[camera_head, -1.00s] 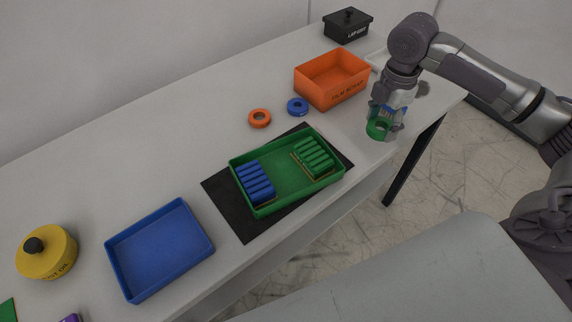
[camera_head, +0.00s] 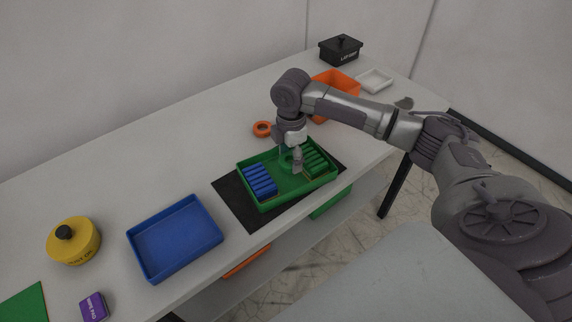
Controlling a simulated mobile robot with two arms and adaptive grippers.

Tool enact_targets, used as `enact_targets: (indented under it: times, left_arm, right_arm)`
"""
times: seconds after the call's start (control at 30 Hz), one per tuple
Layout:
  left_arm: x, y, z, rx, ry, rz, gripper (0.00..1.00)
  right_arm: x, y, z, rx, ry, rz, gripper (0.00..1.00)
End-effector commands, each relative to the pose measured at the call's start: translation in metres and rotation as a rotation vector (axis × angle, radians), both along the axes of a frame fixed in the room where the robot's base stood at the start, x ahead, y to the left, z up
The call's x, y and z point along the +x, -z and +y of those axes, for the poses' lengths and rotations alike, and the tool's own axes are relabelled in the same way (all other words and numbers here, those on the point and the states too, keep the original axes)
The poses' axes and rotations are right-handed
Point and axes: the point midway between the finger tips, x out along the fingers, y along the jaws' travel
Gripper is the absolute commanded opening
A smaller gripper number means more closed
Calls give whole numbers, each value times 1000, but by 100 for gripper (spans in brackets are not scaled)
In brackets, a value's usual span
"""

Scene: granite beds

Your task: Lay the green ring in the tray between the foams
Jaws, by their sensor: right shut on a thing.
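The green tray (camera_head: 291,186) lies on a black mat (camera_head: 233,199) at the middle of the bench. It holds a blue ribbed foam (camera_head: 260,181) on its left and a green ribbed foam (camera_head: 317,164) on its right. My right gripper (camera_head: 292,166) is over the tray between the two foams, shut on the green ring (camera_head: 286,161). The ring is partly hidden by the fingers, and I cannot tell whether it touches the tray floor. My left gripper is not in view.
An orange ring (camera_head: 262,129) lies behind the tray. An orange bin (camera_head: 340,81) stands behind my arm. A blue tray (camera_head: 174,238) and a yellow round container (camera_head: 74,243) are at the left. A white dish (camera_head: 374,80) and black lidded box (camera_head: 340,50) are at the far end.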

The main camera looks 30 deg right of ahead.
Motion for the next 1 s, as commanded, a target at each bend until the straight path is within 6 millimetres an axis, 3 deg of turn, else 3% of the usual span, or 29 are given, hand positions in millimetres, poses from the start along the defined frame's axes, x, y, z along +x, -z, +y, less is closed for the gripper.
enact_targets:
  times: [0.23,0.47,0.83,0.87,1.0]
  left_arm:
    - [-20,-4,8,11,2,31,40]
    - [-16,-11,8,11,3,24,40]
    - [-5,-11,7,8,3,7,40]
    - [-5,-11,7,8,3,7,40]
    - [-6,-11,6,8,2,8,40]
  right_arm:
    - [11,17,5,-2,1,2,22]
    - [11,45,5,-2,1,-1,22]
    - [10,50,5,-1,0,-1,22]
    - [10,51,5,-1,0,-1,63]
    - [10,50,5,-1,0,-1,86]
